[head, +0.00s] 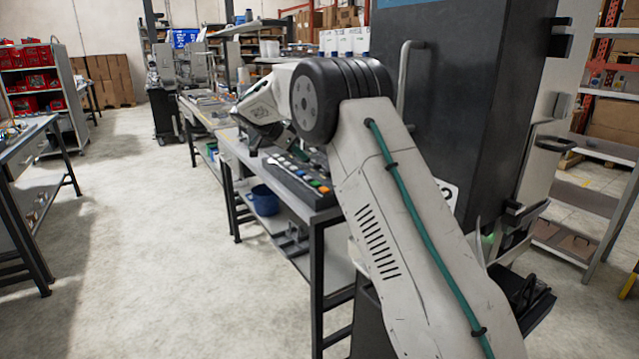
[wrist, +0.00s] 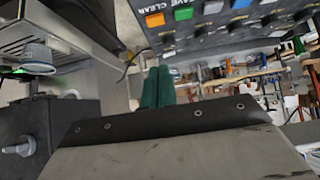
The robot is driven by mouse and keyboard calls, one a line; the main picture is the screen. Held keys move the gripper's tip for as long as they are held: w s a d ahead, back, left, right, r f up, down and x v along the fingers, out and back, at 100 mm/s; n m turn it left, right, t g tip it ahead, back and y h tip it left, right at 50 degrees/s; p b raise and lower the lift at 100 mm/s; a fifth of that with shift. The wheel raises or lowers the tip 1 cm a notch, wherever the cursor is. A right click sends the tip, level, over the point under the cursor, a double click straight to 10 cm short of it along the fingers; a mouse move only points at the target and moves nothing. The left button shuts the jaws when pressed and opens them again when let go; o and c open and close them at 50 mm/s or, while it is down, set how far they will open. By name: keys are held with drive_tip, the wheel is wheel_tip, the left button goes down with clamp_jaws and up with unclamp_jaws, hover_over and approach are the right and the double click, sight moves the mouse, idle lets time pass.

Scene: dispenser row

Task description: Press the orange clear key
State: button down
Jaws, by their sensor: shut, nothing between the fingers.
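The orange key (wrist: 154,19) sits at the left end of a key row on a dark panel (wrist: 205,38) in the wrist view, with the printed word CLEAR beside it. A green key (wrist: 183,14) is next to it, by the word SAVE. In the head view the panel lies on a bench, and the orange key (head: 324,189) is at its near end. My gripper (wrist: 158,88) shows its green fingers shut together and empty. In the wrist view the fingers are below the orange key and apart from it.
The bench (head: 318,213) has a lower shelf holding a blue bucket (head: 265,201). A tall dark cabinet (head: 440,100) with a handle stands to the right of the panel. Open concrete floor (head: 150,230) lies to the left of the bench.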

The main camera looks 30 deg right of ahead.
idle(0.3)
hover_over(324, 190)
drive_tip(key=a, duration=0.2)
drive_tip(key=f, duration=0.6)
drive_tip(key=shift+w+d+f, duration=0.15)
drive_tip(key=shift+w+f, duration=0.15)
drive_tip(key=shift+w, duration=0.05)
drive_tip(key=f, duration=0.3)
drive_tip(key=shift+d+f, duration=0.2)
drive_tip(key=shift+f, duration=0.55)
